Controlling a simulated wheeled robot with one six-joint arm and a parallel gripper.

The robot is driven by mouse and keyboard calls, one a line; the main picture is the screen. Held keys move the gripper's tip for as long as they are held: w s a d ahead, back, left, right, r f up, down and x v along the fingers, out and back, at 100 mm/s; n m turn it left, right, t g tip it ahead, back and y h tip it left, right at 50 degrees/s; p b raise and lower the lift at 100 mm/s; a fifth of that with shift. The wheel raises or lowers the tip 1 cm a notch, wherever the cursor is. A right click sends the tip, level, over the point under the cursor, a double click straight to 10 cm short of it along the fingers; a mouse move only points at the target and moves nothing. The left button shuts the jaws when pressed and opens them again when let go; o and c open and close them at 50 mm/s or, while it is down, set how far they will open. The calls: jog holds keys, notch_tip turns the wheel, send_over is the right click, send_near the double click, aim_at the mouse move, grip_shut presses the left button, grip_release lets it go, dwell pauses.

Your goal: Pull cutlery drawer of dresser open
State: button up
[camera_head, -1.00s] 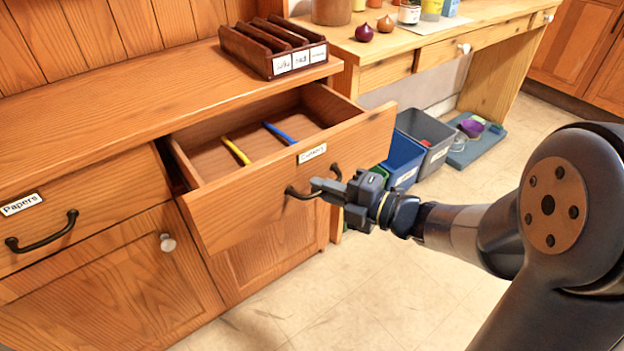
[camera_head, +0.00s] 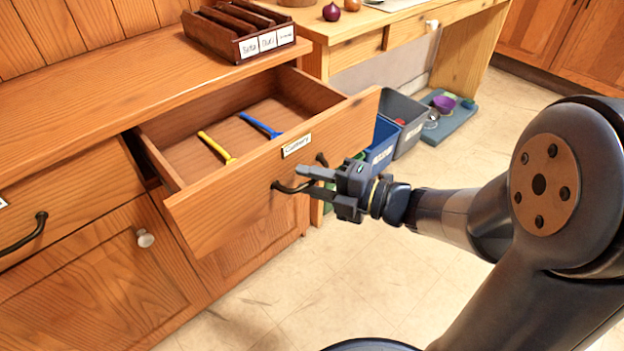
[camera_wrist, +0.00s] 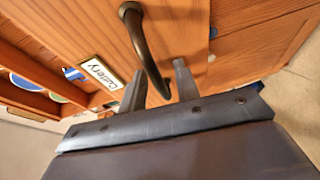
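The cutlery drawer (camera_head: 270,165) of the wooden dresser (camera_head: 90,95) stands well out from the body, with its inside showing. A yellow utensil (camera_head: 215,147) and a blue utensil (camera_head: 260,125) lie in it. Its front bears a "Cutlery" label (camera_head: 296,146) and a dark bow handle (camera_head: 290,187). My gripper (camera_head: 309,182) is at this handle. In the wrist view the handle (camera_wrist: 145,45) passes between the two spread fingers (camera_wrist: 159,75), with gaps beside it, so the gripper looks open around it. The label (camera_wrist: 101,73) also shows there.
A dark wooden sorting box (camera_head: 240,35) stands on the dresser top. Another drawer (camera_head: 70,205) to the left is shut. A cupboard knob (camera_head: 145,238) sticks out below. Blue and grey bins (camera_head: 405,115) stand under the table at right. The floor (camera_head: 300,290) in front is clear.

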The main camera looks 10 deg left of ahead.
jog(key=shift+s+d+r, duration=0.1)
jog(key=shift+d+r, duration=0.05)
jog(key=shift+d, duration=0.4)
jog(key=p+v, duration=0.2)
jog(key=v, duration=0.7)
jog(key=shift+s+d, duration=0.2)
jog(key=shift+d, duration=0.15)
jog(key=shift+a, duration=0.15)
jog(key=b+x, duration=0.2)
jog(key=x, duration=0.8)
jog(key=shift+w+a, duration=0.2)
jog(key=shift+a, duration=0.15)
